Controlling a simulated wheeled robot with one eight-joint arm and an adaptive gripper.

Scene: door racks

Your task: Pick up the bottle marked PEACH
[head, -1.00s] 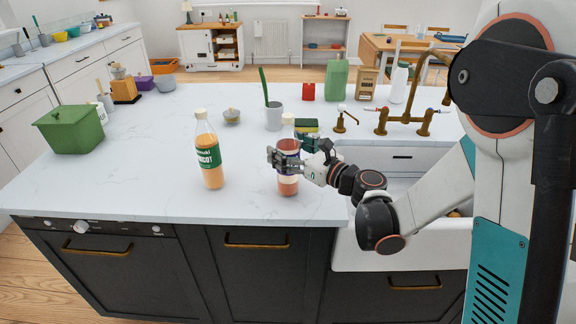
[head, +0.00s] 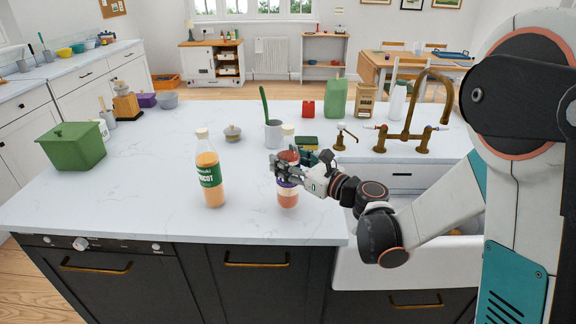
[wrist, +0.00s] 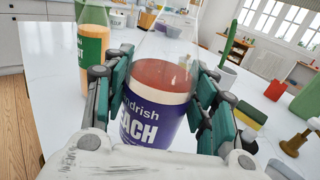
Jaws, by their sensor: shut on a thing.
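The PEACH bottle (head: 288,197) is a clear bottle with pinkish-orange contents and a purple label. It stands upright near the counter's front edge. In the wrist view, part of its label (wrist: 150,129) reads "ndrish" and "EACH". My gripper (head: 287,171) reaches in from the right and is shut on the bottle. In the wrist view its green-padded fingers (wrist: 163,100) lie on both sides of the bottle. The fingers hide part of the bottle in the head view. I cannot tell whether its base touches the counter.
An orange bottle with a green label (head: 209,174) stands to the left. A green-handled utensil in a crock (head: 273,133), a sponge (head: 306,141) and a brass tap (head: 405,135) are behind. A green box (head: 75,148) is far left. The front-left counter (head: 120,208) is clear.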

